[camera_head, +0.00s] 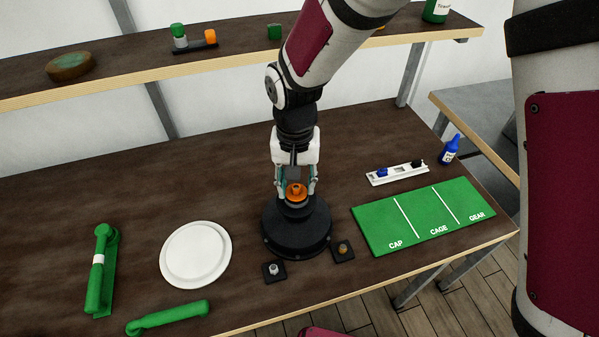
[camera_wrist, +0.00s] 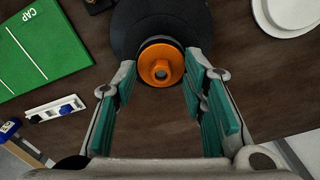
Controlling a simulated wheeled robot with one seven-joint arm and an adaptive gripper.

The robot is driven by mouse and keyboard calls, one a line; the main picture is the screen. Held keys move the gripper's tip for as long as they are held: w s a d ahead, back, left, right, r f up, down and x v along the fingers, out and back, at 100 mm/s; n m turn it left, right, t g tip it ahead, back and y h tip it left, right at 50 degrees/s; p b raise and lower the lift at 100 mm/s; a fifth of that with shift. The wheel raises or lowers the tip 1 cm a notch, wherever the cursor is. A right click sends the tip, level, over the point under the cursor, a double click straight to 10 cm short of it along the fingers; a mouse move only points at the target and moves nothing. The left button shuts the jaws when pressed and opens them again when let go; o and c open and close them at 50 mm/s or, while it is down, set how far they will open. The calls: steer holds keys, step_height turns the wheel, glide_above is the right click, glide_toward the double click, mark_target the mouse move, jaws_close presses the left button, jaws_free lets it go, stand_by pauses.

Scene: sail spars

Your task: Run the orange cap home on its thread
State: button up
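The orange cap (camera_head: 296,192) sits on top of the round black base (camera_head: 297,228) on the table. In the wrist view the orange cap (camera_wrist: 161,66) shows a central hole and lies just ahead of the fingertips, with a dark ring behind it on the black base (camera_wrist: 140,20). My gripper (camera_head: 297,184) points down over the cap. In the wrist view my gripper (camera_wrist: 160,85) has its two teal-padded fingers spread apart, with a gap to each side of the cap. The thread is hidden under the cap.
A green mat (camera_head: 425,217) marked CAP, CAGE, GEAR lies right of the base. A white rack (camera_head: 397,172) and blue bottle (camera_head: 450,149) stand behind it. Two small dark blocks (camera_head: 274,271) (camera_head: 342,250) sit in front. A white plate (camera_head: 196,254) and green tools (camera_head: 101,270) lie left.

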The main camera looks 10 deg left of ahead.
step_height(320, 180, up, 12)
steer(key=d+r+m+t+y+b, duration=0.1)
steer(key=d+r, duration=0.3)
steer(key=d, duration=0.4)
steer(key=d+r+t, duration=0.1)
steer(key=d+r, duration=0.3)
steer(key=d, duration=0.4)
steer(key=s+d+t+b, duration=0.1)
steer(key=s+d, duration=0.3)
steer(key=d, duration=0.3)
steer(key=s+d+r+m+t+b, duration=0.1)
steer(key=s+d+t, duration=0.1)
steer(key=s+d, duration=0.3)
steer(key=shift+s+d+h, duration=0.2)
steer(key=shift+d+h, duration=0.2)
steer(key=shift+d, duration=0.8)
steer(key=shift+r, duration=0.15)
